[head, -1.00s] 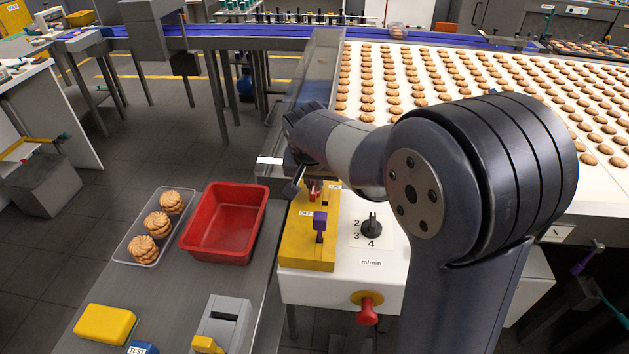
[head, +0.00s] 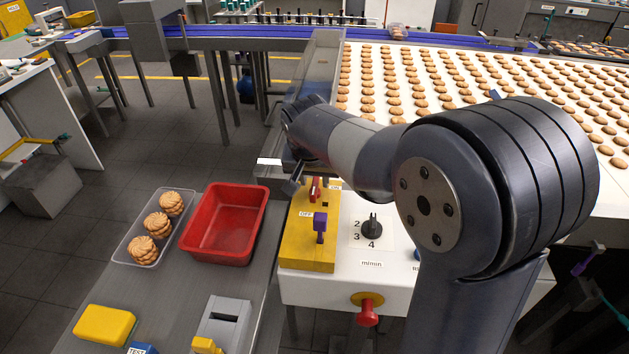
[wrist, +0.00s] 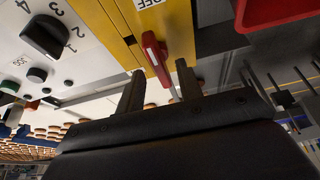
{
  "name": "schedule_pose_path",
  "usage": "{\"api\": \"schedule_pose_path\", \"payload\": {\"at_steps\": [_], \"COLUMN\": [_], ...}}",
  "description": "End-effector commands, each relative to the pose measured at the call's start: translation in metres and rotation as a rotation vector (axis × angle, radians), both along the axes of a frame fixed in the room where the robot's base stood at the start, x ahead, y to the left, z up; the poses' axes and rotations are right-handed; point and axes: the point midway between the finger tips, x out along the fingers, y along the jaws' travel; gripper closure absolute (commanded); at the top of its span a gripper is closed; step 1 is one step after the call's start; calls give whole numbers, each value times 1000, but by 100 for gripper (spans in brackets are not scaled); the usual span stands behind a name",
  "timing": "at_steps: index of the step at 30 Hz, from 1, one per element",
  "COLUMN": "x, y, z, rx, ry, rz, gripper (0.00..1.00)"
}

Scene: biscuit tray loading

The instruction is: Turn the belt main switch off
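The belt main switch appears as a red lever (head: 315,189) on a yellow box (head: 305,254) at the end of the biscuit belt. An OFF label (head: 306,214) is nearer the camera and an ON label (head: 335,187) is farther back. In the wrist view the red lever (wrist: 153,52) stands out from the yellow face, near the OFF label (wrist: 151,3). My gripper (wrist: 159,68) is open, with a finger on each side of the lever's end and gaps visible. In the head view my gripper (head: 298,178) is mostly hidden by my wrist.
A black speed knob (head: 372,228) and a red button (head: 367,313) are close by. A red bin (head: 246,254) and a clear tray (head: 131,262) of biscuits stand to the left.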

Motion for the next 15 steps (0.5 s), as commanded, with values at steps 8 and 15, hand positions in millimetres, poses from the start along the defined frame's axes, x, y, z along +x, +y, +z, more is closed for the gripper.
{"api": "schedule_pose_path", "payload": {"at_steps": [8,15], "x": [-21,-32], "y": [5,7], "z": [54,80], "rx": [3,0], "ry": [-6,-2], "rz": [2,0], "gripper": [65,65]}}
